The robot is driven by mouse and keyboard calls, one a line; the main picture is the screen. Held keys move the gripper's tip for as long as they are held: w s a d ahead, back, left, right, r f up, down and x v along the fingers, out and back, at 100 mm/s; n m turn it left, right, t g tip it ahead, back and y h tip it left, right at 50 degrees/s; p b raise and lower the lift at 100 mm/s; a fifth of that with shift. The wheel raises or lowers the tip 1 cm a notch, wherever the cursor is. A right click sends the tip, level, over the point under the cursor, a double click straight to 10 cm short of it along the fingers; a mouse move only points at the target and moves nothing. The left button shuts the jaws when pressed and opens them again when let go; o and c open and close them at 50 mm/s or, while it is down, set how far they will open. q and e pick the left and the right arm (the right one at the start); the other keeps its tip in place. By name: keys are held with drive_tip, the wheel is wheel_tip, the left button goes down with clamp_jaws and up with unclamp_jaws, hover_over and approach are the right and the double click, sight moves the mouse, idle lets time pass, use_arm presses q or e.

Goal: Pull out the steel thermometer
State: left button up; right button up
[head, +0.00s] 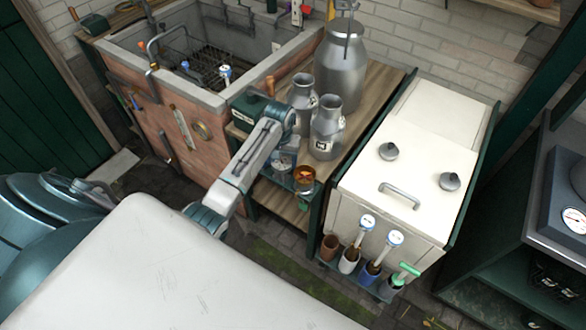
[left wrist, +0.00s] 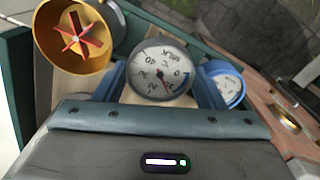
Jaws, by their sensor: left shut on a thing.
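The steel thermometer has a round white dial (left wrist: 158,72) with a grey steel rim. In the left wrist view it sits between the blue fingers of my left gripper (left wrist: 158,85), which is shut on it. In the head view my left arm reaches to the front of the wooden bench, and the left gripper (head: 284,172) is at a grey dial (head: 283,160) there. The stem is hidden, so I cannot tell how far it is in a holder. My right gripper is not in view.
A blue-rimmed dial (left wrist: 228,90) and a copper cup with a red cross inside (left wrist: 75,38) flank the gripper closely. Milk cans (head: 327,128) stand behind. A brick sink (head: 185,130) is left.

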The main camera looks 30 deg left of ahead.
use_arm(q)
drive_tip(key=shift+w+a+r+p, duration=0.1)
drive_tip(key=shift+w+r+p, duration=0.1)
drive_tip(key=shift+r, duration=0.25)
drive_tip(key=shift+w+a+r+p, duration=0.1)
drive_tip(key=shift+r+p, duration=0.1)
drive_tip(key=shift+r, duration=0.2)
drive_tip(key=shift+s+d+r, duration=0.1)
drive_tip(key=shift+r, duration=0.6)
drive_tip(key=shift+s+r+p, duration=0.1)
drive_tip(key=shift+r+p, duration=0.4)
drive_tip(key=shift+r, duration=0.85)
drive_tip(key=shift+r+p, duration=0.7)
drive_tip(key=shift+r, duration=0.6)
wheel_tip(320, 180, up, 3)
drive_tip(key=shift+p, duration=0.4)
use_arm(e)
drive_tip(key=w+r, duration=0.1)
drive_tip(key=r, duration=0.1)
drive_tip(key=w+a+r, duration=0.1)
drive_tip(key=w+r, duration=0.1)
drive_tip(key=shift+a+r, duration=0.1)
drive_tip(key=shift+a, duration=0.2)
